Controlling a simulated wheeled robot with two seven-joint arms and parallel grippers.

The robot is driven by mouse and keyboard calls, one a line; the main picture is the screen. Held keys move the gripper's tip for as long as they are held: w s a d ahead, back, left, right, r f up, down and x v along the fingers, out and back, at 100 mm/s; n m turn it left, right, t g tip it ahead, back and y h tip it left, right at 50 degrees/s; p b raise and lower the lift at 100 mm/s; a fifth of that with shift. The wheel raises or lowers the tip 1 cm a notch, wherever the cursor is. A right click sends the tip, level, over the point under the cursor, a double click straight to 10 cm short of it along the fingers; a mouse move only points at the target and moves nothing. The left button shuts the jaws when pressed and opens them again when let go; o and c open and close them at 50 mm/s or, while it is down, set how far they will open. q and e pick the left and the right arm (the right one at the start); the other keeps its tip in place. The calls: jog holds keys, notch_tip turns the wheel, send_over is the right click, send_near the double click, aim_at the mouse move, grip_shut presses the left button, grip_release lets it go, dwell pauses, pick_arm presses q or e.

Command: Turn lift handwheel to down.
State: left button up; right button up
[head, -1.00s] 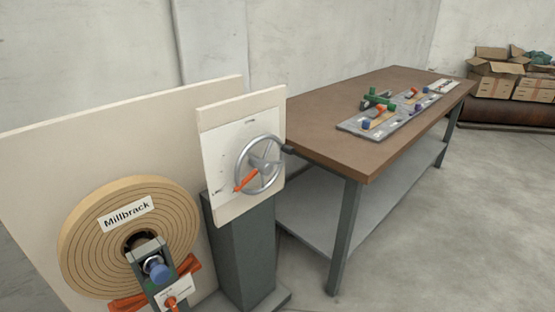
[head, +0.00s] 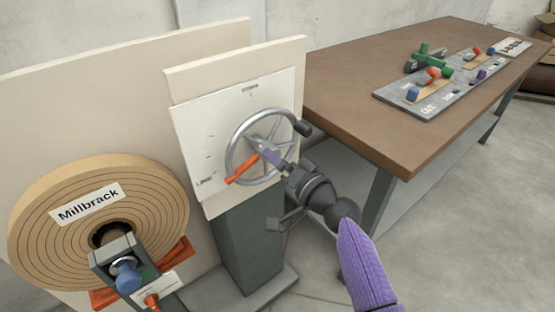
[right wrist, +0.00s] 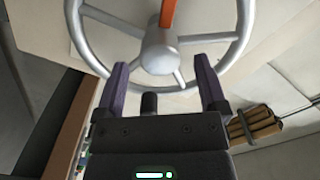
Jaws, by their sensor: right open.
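The grey metal lift handwheel (head: 261,146) is mounted on a pale panel (head: 190,125) above a dark pedestal. Its orange pointer (head: 242,169) slants to the lower left, toward a printed mark on the panel. A "DOWN" label (head: 250,89) is printed above the wheel. My right gripper (head: 268,156) is in front of the wheel. In the right wrist view its purple fingers (right wrist: 161,65) are open, on either side of the hub (right wrist: 160,50). I cannot tell whether they touch the wheel. My left gripper is out of view.
A spool labelled Millbrack (head: 55,225) stands at the left, with a blue knob (head: 128,275) and orange parts at its front. A brown-topped workbench (head: 345,75) stands on the right, bearing a control plate (head: 427,106) with coloured knobs. Bare floor lies right of the bench.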

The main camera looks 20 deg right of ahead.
jog(key=shift+w+a, duration=0.25)
jog(key=shift+w, duration=0.3)
grip_shut()
